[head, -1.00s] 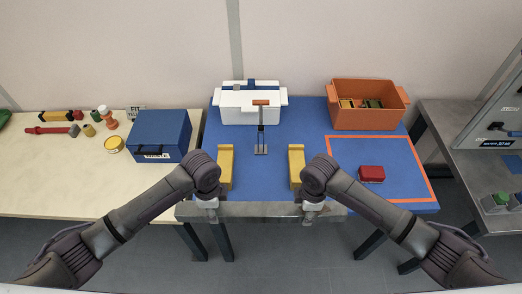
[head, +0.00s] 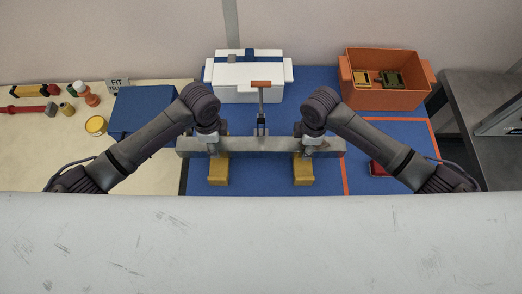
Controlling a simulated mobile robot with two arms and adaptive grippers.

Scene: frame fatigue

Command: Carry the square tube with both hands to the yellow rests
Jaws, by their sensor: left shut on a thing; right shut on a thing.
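The grey square tube (head: 258,144) lies level across the picture in the head view. My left gripper (head: 212,147) is shut on it left of its middle, and my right gripper (head: 310,145) is shut on it nearer its right end. The two yellow rests (head: 218,172) (head: 303,172) stand on the blue table top (head: 261,177) below the grippers. The tube crosses over their far parts and hides them. I cannot tell whether it touches them.
Behind the tube is an upright tool with an orange top (head: 261,84), close to its middle. A white bin (head: 245,82) and an orange bin (head: 387,96) stand at the back. A blue box (head: 143,110) is at left, a red block (head: 378,169) at right.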

